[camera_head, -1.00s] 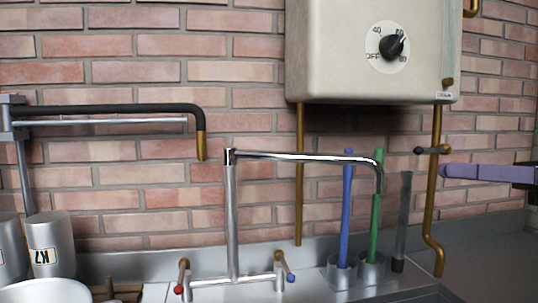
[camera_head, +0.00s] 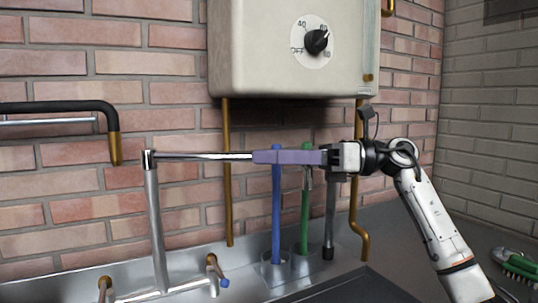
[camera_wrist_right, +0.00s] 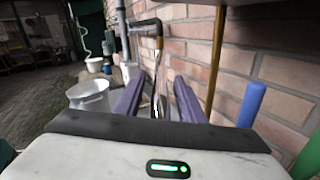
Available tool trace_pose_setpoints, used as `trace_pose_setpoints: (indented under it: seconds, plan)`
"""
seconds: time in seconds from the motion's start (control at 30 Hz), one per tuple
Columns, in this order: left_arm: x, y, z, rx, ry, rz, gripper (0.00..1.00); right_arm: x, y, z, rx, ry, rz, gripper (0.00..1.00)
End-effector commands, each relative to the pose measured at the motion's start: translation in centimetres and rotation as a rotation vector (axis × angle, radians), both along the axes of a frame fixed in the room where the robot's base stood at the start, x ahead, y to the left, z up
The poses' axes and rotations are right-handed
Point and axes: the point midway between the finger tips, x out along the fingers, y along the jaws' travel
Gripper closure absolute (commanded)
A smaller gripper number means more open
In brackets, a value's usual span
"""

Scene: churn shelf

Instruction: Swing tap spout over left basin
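The chrome tap (camera_head: 155,230) stands upright behind the sink. Its spout (camera_head: 200,156) points right, and its down-turned end shows just below my right gripper's fingers. My right gripper (camera_head: 256,157) reaches in from the right at spout height, its purple fingers lying along the spout's outer half. In the right wrist view the two fingers (camera_wrist_right: 156,92) are apart, with the shiny spout (camera_wrist_right: 157,103) between them; whether either touches it I cannot tell. A dark basin edge (camera_head: 345,290) shows at lower right. The left basin and my left gripper are out of view.
A blue brush handle (camera_head: 276,215) and a green one (camera_head: 305,215) stand in cups just behind the gripper. A cream water heater (camera_head: 270,70) hangs above. A brass pipe (camera_head: 358,215) runs down the wall. A black pipe with brass end (camera_head: 114,145) is at left.

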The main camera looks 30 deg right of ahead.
Motion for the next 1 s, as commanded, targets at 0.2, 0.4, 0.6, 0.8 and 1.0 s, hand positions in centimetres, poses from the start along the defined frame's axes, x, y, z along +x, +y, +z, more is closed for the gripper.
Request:
trace_pose_setpoints:
  seconds: [0.2,0.4,0.6,0.8,1.0]
  plan:
    - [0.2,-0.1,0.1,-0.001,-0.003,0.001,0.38,0.2,0.4,0.1,0.0,-0.001,0.0,0.64]
    - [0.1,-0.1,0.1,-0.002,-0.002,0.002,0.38,0.2,0.4,0.0,0.001,-0.001,0.0,0.78]
    - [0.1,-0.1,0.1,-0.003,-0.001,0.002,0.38,0.2,0.3,0.0,0.001,-0.001,0.0,1.0]
    - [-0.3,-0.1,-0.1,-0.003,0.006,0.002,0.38,0.2,0.5,0.0,0.0,0.0,-0.004,1.0]
    - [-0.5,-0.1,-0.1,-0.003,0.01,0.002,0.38,0.0,1.7,0.0,-0.003,0.0,-0.037,1.0]
